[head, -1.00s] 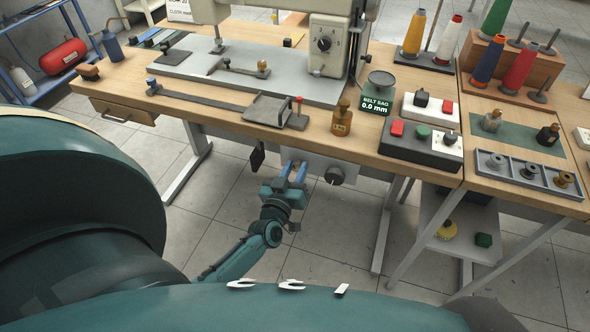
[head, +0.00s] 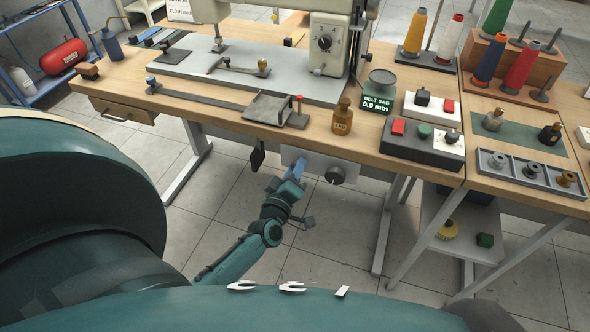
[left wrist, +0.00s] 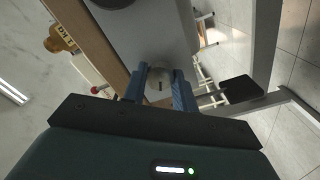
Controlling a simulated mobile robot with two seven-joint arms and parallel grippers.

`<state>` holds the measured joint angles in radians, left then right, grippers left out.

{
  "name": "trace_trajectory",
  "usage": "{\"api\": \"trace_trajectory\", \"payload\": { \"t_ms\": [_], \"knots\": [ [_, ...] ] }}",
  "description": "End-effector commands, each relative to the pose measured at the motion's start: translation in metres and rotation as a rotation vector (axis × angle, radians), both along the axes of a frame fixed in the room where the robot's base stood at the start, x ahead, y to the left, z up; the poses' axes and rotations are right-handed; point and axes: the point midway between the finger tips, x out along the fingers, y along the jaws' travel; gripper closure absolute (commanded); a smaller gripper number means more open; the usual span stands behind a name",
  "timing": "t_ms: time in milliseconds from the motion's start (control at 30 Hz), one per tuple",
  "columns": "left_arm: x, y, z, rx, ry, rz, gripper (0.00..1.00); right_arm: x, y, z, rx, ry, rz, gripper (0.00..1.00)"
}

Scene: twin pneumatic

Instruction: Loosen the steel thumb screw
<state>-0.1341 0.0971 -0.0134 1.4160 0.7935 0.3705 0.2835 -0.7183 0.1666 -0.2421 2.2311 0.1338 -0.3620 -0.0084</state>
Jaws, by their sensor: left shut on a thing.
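The steel thumb screw (left wrist: 160,78), a round grey head with a dark line on it, sits on the light grey panel (left wrist: 149,35) under the table edge. My left gripper (left wrist: 160,92) is shut on it, with one blue finger on each side of the head. In the head view my left gripper (head: 297,169) reaches up to the panel (head: 314,164), turned so that its fingers overlap. The screw is hidden behind the fingers there. My right gripper is not in view.
A dark knob (head: 335,175) with a pointer is on the panel just right of my gripper. A black pedal-like plate (head: 258,155) hangs to the left. The wooden table (head: 368,150) is above, with a display reading "BELT SAG 0.0 mm" (head: 377,102).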

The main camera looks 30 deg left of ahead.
Motion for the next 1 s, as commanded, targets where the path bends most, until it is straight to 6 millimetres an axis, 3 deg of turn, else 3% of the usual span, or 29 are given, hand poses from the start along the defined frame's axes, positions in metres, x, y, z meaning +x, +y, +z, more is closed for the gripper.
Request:
{"api": "trace_trajectory", "payload": {
  "t_ms": [467,500,767,1000],
  "knots": [
    [-0.0004,-0.0005,-0.0008,-0.017,-0.002,-0.001,0.95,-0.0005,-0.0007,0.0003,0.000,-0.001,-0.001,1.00],
    [-0.0004,-0.0005,-0.0008,-0.017,-0.002,-0.001,0.71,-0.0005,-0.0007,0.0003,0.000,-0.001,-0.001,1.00],
    [-0.0002,-0.0003,-0.0005,-0.016,-0.002,0.000,0.50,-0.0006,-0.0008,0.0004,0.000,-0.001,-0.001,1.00],
    [-0.0008,-0.0004,-0.0003,-0.016,-0.002,0.000,0.50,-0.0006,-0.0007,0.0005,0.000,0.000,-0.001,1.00]
  ]
}}
